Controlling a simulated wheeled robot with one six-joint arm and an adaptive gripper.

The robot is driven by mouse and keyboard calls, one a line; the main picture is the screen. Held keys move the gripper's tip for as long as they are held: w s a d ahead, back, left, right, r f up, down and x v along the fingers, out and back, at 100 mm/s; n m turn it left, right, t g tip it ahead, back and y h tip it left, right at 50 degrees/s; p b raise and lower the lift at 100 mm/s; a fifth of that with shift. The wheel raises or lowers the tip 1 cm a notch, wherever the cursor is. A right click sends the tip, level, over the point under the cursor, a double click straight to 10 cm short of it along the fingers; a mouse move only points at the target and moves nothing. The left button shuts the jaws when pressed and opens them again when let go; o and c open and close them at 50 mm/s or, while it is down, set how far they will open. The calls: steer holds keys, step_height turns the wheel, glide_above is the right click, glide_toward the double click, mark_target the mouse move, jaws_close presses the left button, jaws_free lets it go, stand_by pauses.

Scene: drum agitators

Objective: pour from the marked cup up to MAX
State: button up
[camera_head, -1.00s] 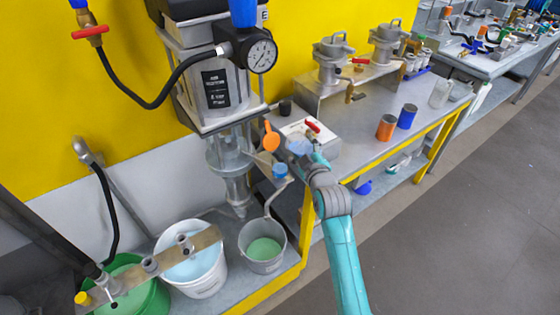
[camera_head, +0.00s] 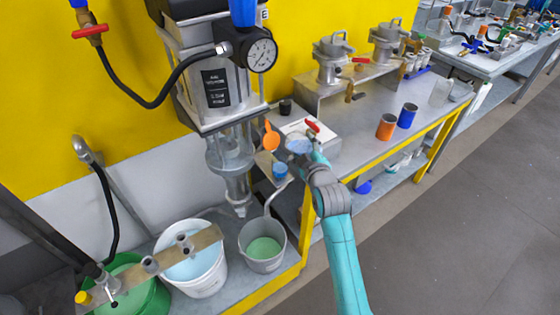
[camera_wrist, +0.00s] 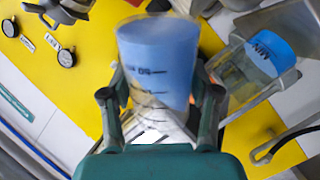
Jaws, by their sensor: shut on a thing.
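My gripper (camera_wrist: 160,110) is shut on a translucent blue cup (camera_wrist: 158,60) with dark graduation marks, its fingers on either side of it. In the head view the cup (camera_head: 299,146) shows pale blue at the end of my arm. How full it is and how far it tilts I cannot tell. A small clear vessel with a blue part marked MIN (camera_wrist: 268,52) is to the right of the cup in the wrist view, apart from it. In the head view a small blue vessel (camera_head: 280,171) is just left of and below my gripper. No MAX mark is readable.
An orange flap or paddle (camera_head: 271,136) stands beside the cup. The machine with a gauge (camera_head: 261,55) and a clear glass section (camera_head: 230,155) is to the left. Below are a grey pot (camera_head: 263,250) and a white bucket (camera_head: 192,265). Orange (camera_head: 386,127) and blue (camera_head: 407,116) cans stand right.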

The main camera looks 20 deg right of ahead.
steer(key=shift+r+n, duration=0.35)
steer(key=shift+n, duration=0.15)
stand_by(1.2)
steer(key=shift+f+n+g+h+p, duration=0.35)
steer(key=shift+f+n+p, duration=0.35)
steer(key=shift+f, duration=0.4)
stand_by(2.0)
steer(key=shift+r, duration=0.1)
stand_by(0.5)
